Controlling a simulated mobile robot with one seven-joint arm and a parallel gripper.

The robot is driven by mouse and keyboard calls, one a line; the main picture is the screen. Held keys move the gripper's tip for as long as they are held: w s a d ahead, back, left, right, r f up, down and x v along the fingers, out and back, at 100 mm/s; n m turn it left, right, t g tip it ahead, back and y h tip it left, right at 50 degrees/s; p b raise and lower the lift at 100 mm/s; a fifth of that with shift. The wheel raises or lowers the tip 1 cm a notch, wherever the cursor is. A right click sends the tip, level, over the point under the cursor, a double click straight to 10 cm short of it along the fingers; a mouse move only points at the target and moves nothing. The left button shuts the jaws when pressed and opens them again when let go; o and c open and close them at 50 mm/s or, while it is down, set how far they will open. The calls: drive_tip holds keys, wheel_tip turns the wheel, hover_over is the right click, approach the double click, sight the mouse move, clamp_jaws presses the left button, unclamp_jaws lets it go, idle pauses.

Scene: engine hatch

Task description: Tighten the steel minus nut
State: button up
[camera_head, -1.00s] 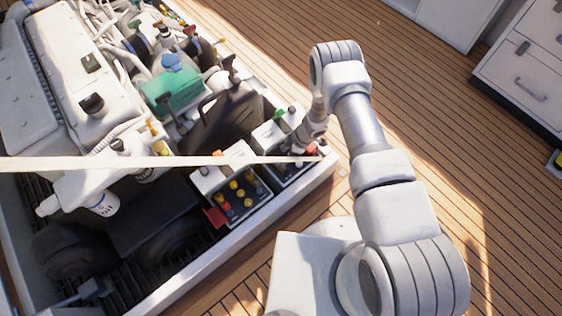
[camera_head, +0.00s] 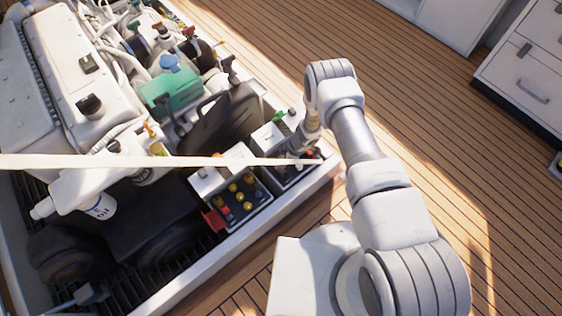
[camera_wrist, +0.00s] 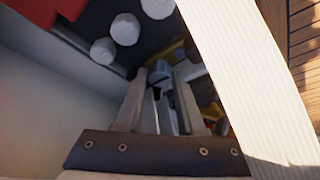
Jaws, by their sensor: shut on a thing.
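My gripper (camera_wrist: 168,88) points down into the battery (camera_head: 286,176) at the right end of the engine hatch. In the wrist view its two fingers are shut on a small grey metal piece (camera_wrist: 159,74), which appears to be the steel minus nut. The fingertips and the dark surroundings hide most of it, so its seating and any thread cannot be made out. In the head view my wrist and the white strip cover the spot where the fingers meet the battery.
A white strip (camera_head: 100,161) crosses the head view and passes right of my fingers in the wrist view (camera_wrist: 240,75). A second battery (camera_head: 240,199) with yellow caps and a red clamp (camera_head: 215,221) stands to the left. The hatch's white rim (camera_head: 240,239) runs close by.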

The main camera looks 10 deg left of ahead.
clamp_jaws()
drive_tip(key=shift+m, duration=0.3)
drive_tip(key=shift+s+r+m+t+p, duration=0.15)
drive_tip(key=shift+m+t+p, duration=0.55)
drive_tip(key=shift+m, duration=0.7)
drive_tip(key=m+p, duration=0.1)
drive_tip(key=m+t+p, duration=0.1)
drive_tip(key=m, duration=0.1)
drive_tip(key=m+h+p, duration=0.1)
drive_tip(key=m, duration=0.1)
drive_tip(key=shift+s+a+t, duration=0.1)
drive_tip(key=shift+s+t, duration=0.15)
drive_tip(key=shift+t, duration=0.05)
drive_tip(key=m, duration=0.2)
drive_tip(key=m+h+b, duration=0.1)
drive_tip(key=m+t, duration=0.1)
drive_tip(key=m, duration=0.1)
drive_tip(key=shift+s+a+f+m+h, duration=0.1)
drive_tip(key=shift+a+f+m+h, duration=0.1)
drive_tip(key=shift+f+m+h, duration=0.15)
drive_tip(key=shift+a+r+m+t+h+b, duration=0.15)
drive_tip(key=shift+m+h+b, duration=0.25)
drive_tip(key=shift+m+b, duration=0.4)
drive_tip(key=shift+d+m+t+h+b, duration=0.1)
drive_tip(key=shift+m+t+h+b, duration=0.3)
drive_tip(key=shift+m, duration=0.65)
drive_tip(key=shift+g, duration=0.25)
